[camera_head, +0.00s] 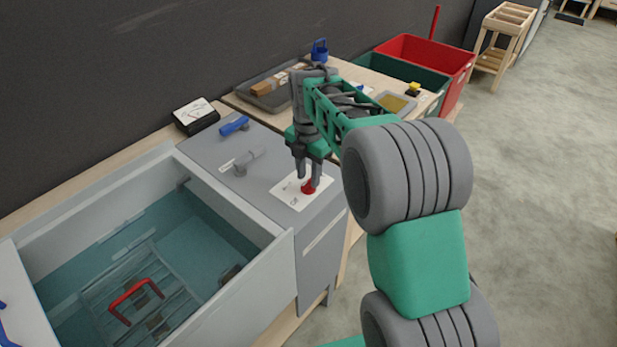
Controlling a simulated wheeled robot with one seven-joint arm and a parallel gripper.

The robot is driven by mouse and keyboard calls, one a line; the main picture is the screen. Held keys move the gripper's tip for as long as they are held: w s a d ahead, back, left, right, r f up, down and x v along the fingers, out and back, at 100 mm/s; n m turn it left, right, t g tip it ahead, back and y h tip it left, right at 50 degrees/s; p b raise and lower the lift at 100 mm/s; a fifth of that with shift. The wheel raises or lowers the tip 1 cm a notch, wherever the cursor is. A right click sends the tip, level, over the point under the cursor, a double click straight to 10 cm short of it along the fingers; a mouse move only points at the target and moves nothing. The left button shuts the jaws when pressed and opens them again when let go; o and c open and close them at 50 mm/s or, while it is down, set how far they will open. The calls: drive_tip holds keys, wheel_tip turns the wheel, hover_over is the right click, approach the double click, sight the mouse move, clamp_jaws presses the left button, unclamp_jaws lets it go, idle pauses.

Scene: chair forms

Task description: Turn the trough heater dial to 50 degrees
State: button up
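The heater dial (308,187) is a small red knob on a white plate (290,199) with faint marks, on top of the grey cabinet beside the trough. My gripper (309,183) points down over the dial, with its fingertips at the knob's sides. The fingers partly cover the knob and the plate. I cannot tell whether they touch the knob. The dial's pointer and scale are too small to read. The trough (280,262) is a pale open box of water to the left, with a wire rack (185,295) and a red handle (136,300) in it.
On the cabinet (215,150) lie a blue-handled tool (234,125) and a grey lever-like piece (248,158). A black box with a white label (195,114) stands against the wall. Behind my arm are a wooden table with a grey tray (262,93), a green bin (402,70) and a red bin (432,55).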

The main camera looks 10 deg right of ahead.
drive_tip(key=shift+f, duration=0.6)
drive_tip(key=shift+c, duration=0.5)
clamp_jaws()
